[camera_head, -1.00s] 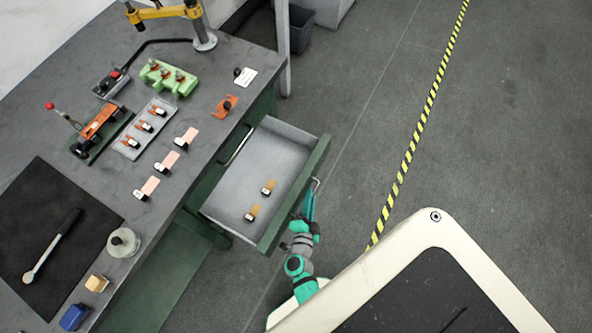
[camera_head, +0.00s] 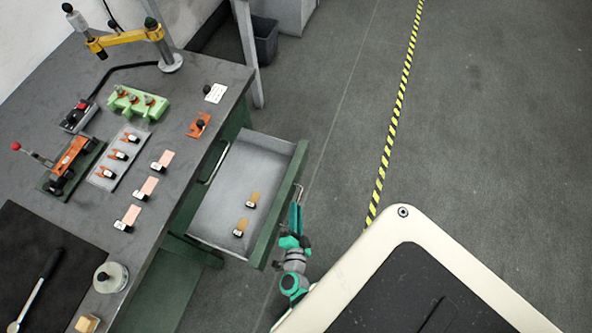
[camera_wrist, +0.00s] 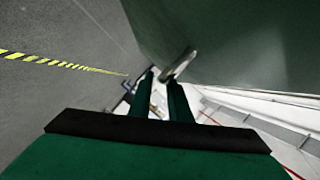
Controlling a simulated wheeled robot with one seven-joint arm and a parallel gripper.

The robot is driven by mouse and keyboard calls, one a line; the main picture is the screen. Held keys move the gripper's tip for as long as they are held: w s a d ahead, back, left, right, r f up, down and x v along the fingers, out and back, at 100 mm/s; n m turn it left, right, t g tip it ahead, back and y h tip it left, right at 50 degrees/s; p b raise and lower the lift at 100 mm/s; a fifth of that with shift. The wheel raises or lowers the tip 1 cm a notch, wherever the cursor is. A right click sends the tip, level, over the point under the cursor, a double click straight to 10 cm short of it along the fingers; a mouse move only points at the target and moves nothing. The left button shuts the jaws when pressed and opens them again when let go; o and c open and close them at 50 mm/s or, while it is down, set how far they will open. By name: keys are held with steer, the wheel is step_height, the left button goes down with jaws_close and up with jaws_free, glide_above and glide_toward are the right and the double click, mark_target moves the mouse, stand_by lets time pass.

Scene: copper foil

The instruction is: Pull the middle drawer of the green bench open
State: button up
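The green bench has a grey top (camera_head: 185,165). One of its drawers (camera_head: 213,215) is pulled far out, showing a pale grey inside and a green front (camera_head: 278,210). Its place in the stack cannot be told from above. A thin metal handle (camera_head: 299,191) is on the front; it also shows in the wrist view (camera_wrist: 181,63). My gripper (camera_head: 297,203) is just outside the front, at the handle. In the wrist view, my gripper's fingers (camera_wrist: 162,78) stand apart, with the handle's near end close by their tips. Contact cannot be told.
The bench top carries a green fixture (camera_head: 137,103), a tray of parts (camera_head: 119,157) and a yellow arm (camera_head: 125,38). A dark bin (camera_head: 265,42) stands behind. Floor beyond the striped tape (camera_head: 392,125) is clear.

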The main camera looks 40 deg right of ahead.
steer(key=v, duration=0.8)
steer(key=shift+s, duration=0.2)
steer(key=s+a+r+n+t+y, duration=0.2)
steer(key=a+r+n+y, duration=0.3)
steer(key=a+r+n, duration=0.4)
steer(key=s+a+r+n+t+y, duration=0.2)
steer(key=a+r+n+y, duration=0.4)
steer(key=r, duration=1)
steer(key=s+a+n, duration=0.1)
steer(key=a+n, duration=0.2)
steer(key=n, duration=0.3)
steer(key=shift+r+t, duration=0.3)
steer(key=shift+r, duration=0.05)
steer(key=shift+a, duration=0.1)
